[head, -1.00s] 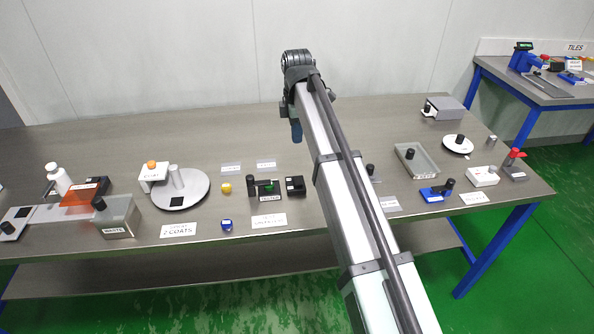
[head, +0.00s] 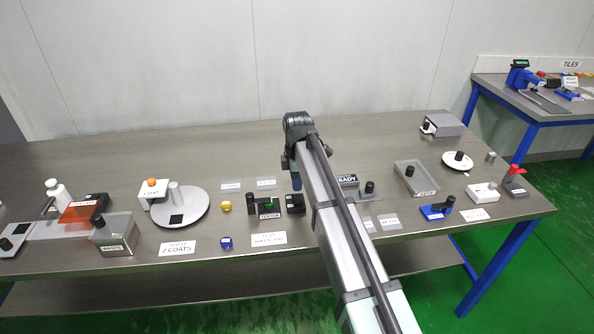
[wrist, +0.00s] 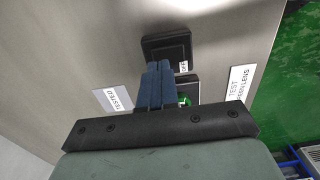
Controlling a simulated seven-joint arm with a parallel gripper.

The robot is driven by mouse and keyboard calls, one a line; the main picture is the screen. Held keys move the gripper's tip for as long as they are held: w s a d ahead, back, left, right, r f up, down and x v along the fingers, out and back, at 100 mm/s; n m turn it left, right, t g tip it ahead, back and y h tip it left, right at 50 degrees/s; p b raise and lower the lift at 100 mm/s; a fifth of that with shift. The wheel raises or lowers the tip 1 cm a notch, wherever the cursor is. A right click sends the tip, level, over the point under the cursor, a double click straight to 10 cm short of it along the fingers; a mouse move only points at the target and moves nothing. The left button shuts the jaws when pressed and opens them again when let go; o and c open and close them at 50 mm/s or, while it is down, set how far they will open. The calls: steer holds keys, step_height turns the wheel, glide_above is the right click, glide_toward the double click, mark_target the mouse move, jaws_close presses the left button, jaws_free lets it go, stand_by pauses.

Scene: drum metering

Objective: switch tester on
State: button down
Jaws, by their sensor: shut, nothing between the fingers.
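The tester (head: 267,215) is a dark unit with a black upright and a green lens, near the middle of the bench's front half. A black box (head: 295,203) stands at its right end.
A yellow piece (head: 225,207) and a blue piece (head: 226,243) lie left of the tester. A "TESTED" card (wrist: 113,98) lies nearby. A small dark-knobbed device (head: 369,190) stands right of my arm.

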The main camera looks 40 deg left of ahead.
mark_target(298, 199)
steer(key=shift+f, duration=1.25)
steer(key=shift+f, duration=0.2)
steer(key=shift+s+d, duration=0.1)
steer(key=shift+s+d+r, duration=0.2)
steer(key=shift+s+d, duration=0.2)
steer(key=shift+r, duration=0.1)
